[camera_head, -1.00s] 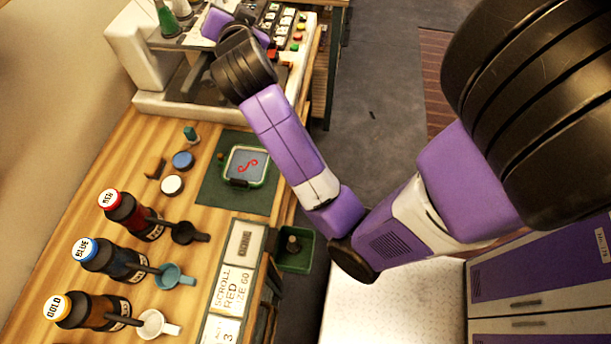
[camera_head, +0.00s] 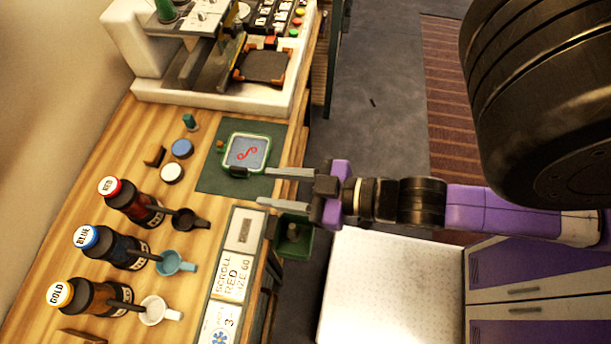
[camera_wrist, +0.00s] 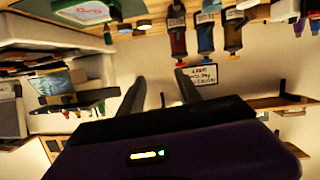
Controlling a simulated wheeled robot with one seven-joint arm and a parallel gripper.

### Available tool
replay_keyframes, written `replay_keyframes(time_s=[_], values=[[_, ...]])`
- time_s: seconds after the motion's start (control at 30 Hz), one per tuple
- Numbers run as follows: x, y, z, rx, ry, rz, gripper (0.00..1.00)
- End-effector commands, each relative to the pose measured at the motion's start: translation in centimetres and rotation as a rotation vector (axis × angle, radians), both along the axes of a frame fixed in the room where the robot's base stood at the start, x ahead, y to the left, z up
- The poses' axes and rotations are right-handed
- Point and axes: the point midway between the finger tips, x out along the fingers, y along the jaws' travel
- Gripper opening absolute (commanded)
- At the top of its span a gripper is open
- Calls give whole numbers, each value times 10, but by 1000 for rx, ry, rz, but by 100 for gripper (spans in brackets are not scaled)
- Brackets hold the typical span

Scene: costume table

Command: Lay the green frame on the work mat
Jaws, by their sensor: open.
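The green frame (camera_head: 229,151) lies on the dark green work mat (camera_head: 212,184) on the wooden table. It holds a blue-grey panel with a red scroll mark, which sits inside the mat's outline. A dark tab shows at the frame's lower left edge. My gripper (camera_head: 277,187) is open and empty, its two fingers pointing left at the mat's right edge. In the head view the upper finger's tip comes close to the frame; I cannot tell its height above the table. The wrist view shows my open fingers (camera_wrist: 160,98), with the frame (camera_wrist: 90,11) upside down at the top left.
A white machine (camera_head: 200,103) stands behind the mat. A green bin (camera_head: 296,240) hangs at the table edge. A card panel (camera_head: 238,262) lies in front.

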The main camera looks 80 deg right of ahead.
Motion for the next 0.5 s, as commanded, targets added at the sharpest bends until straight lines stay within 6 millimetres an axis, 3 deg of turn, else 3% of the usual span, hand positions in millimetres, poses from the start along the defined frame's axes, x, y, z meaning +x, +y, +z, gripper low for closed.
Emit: replay_keyframes(time_s=[0.03,0.2,0.5], values=[[-19,13,0,20,14,8,40],[-53,41,11,66,13,16,40],[-63,50,17,80,9,11,40]])
